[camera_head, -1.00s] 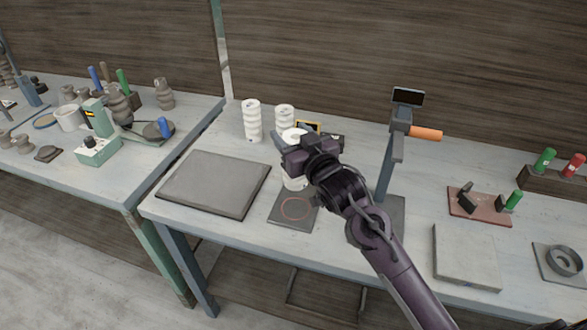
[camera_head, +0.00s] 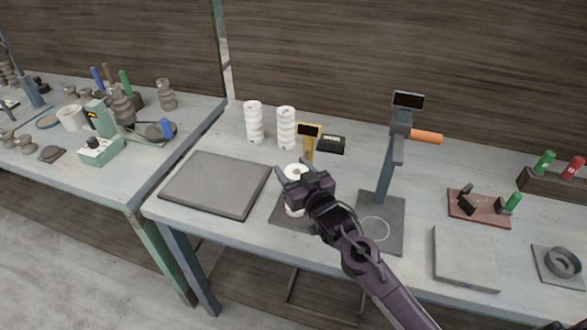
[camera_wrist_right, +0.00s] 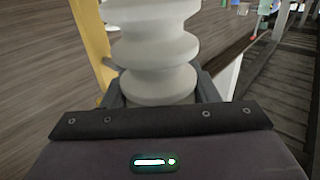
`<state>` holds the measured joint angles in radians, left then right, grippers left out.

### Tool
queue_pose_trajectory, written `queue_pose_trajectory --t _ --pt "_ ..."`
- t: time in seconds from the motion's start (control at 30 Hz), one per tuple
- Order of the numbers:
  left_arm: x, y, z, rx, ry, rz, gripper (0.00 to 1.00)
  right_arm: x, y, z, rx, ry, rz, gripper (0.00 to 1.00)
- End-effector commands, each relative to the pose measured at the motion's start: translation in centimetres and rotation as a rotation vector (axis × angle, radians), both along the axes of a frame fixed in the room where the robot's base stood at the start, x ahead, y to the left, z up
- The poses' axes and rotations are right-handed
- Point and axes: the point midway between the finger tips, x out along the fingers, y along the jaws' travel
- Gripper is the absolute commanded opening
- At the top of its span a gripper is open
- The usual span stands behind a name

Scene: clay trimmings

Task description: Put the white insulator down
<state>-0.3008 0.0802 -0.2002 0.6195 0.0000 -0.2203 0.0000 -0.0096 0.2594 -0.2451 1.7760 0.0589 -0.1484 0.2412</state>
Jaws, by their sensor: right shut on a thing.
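My right gripper (camera_head: 296,180) is shut on a white ribbed insulator (camera_head: 295,171). The insulator is upright and also fills the upper middle of the right wrist view (camera_wrist_right: 155,45), between the two fingers. In the head view it is over or on the small dark plate (camera_head: 281,212) in front of the yellow-posted device; the gripper hides its lower part, so I cannot tell whether its base touches. Two more white insulators stand behind, one at left (camera_head: 253,123) and one at right (camera_head: 286,129). My left gripper is not in view.
A large grey slab (camera_head: 215,183) lies left of the plate. A yellow-posted device (camera_head: 308,138) with a black box (camera_head: 331,144) stands behind. A grey stand with an orange handle (camera_head: 426,137) rises at right. A pale square slab (camera_head: 465,258) lies further right.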

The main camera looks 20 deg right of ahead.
Motion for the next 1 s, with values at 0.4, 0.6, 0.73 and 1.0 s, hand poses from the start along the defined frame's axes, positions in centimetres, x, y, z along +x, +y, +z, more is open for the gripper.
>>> queue_pose_trajectory --t 0.4,0.6,0.73,1.0 --pt "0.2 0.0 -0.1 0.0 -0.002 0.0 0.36 0.0 0.0 -0.3 0.0 0.0 0.0 0.76" --pt "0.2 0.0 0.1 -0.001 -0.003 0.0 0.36 0.0 0.0 0.1 0.0 0.0 0.0 0.76" --pt "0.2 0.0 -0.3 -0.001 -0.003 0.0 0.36 -1.2 -0.2 -0.2 0.0 0.002 0.0 0.76" --pt "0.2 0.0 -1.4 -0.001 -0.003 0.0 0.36 -6.7 -1.3 -0.3 -0.001 0.003 0.0 0.76"
